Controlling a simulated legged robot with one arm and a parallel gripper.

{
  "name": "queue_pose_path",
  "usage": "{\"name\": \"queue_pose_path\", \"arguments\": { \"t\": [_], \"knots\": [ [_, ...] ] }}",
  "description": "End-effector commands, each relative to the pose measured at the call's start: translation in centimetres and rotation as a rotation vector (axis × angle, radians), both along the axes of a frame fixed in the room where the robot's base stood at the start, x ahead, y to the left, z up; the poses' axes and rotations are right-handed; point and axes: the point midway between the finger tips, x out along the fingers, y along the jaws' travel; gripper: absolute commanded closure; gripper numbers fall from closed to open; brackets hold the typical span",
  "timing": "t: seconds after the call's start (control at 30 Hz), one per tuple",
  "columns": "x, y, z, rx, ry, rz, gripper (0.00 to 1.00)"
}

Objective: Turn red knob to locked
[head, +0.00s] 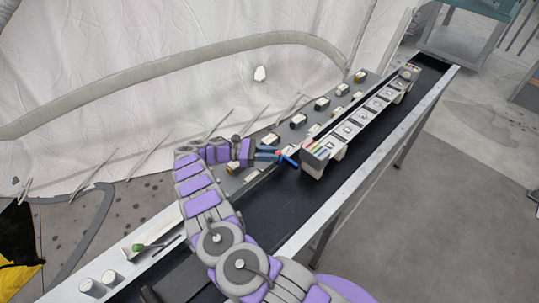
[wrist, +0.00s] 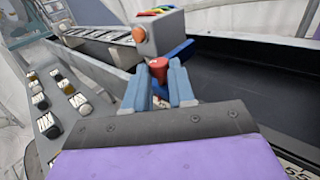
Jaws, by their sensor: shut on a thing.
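The red knob (wrist: 158,68) shows between the blue-grey fingertips of my gripper (wrist: 160,82). A blue part (wrist: 178,51) sits right behind it, by the end of a grey box. In the head view, my gripper (head: 278,155) reaches from the left towards the near end of the box (head: 321,154), and its fingers are closed on the knob. A blue piece with a little red shows at the fingertips. The knob's far side is hidden, and I cannot tell which setting it points to.
A long rail panel with square plates (head: 364,113) runs back from the box over a black belt (head: 275,203). A row of small labelled switches (wrist: 67,90) lies to the left. A green-topped knob (head: 137,247) is at the near left. White tent wall stands behind.

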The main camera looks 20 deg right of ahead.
Motion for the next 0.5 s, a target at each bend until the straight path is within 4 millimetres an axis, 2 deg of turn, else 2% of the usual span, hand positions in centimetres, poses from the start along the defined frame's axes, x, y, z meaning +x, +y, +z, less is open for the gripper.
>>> {"name": "queue_pose_path", "arguments": {
  "t": [0.03, 0.07, 0.1, 0.3, 0.5],
  "knots": [
    [0.21, -0.06, 0.44, -0.006, -0.005, 0.006, 1.0],
    [0.19, -0.07, 0.46, -0.006, -0.006, 0.006, 0.74],
    [0.17, -0.07, 0.46, -0.006, -0.006, 0.005, 0.71],
    [0.08, -0.03, 0.36, -0.005, -0.004, 0.002, 0.51],
    [0.03, 0.05, 0.32, -0.006, -0.002, 0.001, 0.5]
  ]
}}
